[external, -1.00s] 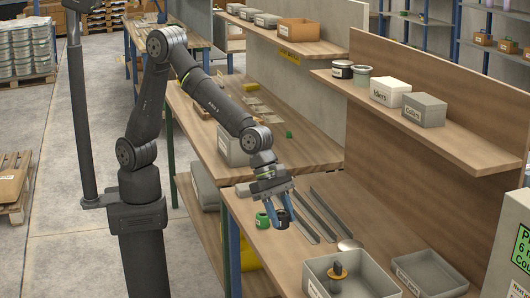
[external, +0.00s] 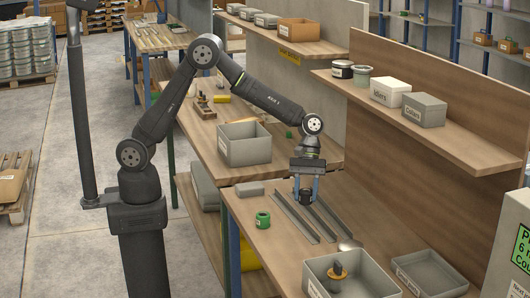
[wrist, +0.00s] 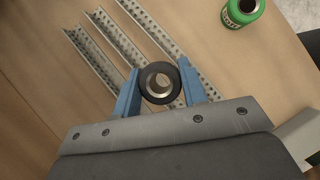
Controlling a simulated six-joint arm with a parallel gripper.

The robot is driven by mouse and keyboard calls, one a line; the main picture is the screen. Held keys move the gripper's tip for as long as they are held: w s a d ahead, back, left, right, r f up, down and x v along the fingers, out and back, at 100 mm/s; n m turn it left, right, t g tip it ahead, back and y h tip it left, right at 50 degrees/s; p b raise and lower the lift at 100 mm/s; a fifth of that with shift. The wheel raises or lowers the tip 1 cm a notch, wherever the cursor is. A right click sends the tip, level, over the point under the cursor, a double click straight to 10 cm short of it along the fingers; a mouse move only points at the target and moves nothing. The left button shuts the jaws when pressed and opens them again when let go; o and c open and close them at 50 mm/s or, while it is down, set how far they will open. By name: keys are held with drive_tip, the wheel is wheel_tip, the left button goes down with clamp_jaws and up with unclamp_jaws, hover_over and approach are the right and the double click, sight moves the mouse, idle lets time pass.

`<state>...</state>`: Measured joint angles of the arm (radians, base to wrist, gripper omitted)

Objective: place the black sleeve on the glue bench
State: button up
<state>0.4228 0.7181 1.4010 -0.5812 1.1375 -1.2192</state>
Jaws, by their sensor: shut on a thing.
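The black sleeve (wrist: 147,83) is a short dark ring with a bright bore. It sits between the two blue fingers of my gripper (wrist: 160,92), which is shut on it. In the external view my gripper (external: 306,192) points down over the far left part of the near wooden bench (external: 290,262), with the dark sleeve (external: 305,198) low between its fingers. The sleeve is over or close to the metal channels (external: 308,222); I cannot tell whether it touches anything. Which bench is the glue bench is not readable here.
A green roll (external: 262,220) stands left of the channels. A grey bin (external: 345,283) holding a yellow-and-black item and an empty grey tray (external: 430,275) stand at the front. A grey bin (external: 245,145) is on the bench behind. A shelf (external: 430,125) with tubs overhangs at right.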

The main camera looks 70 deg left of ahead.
drive_tip(key=w+a+m+g+y, duration=0.1)
drive_tip(key=a+m, duration=0.1)
drive_tip(key=a, duration=0.4)
drive_tip(key=w+a+f+m+g+y, duration=0.1)
drive_tip(key=w+a+m, duration=0.1)
drive_tip(key=a, duration=0.4)
drive_tip(key=w+a+f+m+y, duration=0.1)
drive_tip(key=a+m, duration=0.3)
drive_tip(key=a, duration=0.2)
drive_tip(key=shift+w+a+g, duration=0.3)
drive_tip(key=shift+w+g, duration=0.1)
drive_tip(key=s+a+m+y, duration=0.1)
drive_tip(key=a+m, duration=0.3)
drive_tip(key=a, duration=1)
drive_tip(key=shift+s+a+f+y, duration=0.15)
drive_tip(key=shift+s+f+y, duration=0.15)
drive_tip(key=shift+y, duration=0.3)
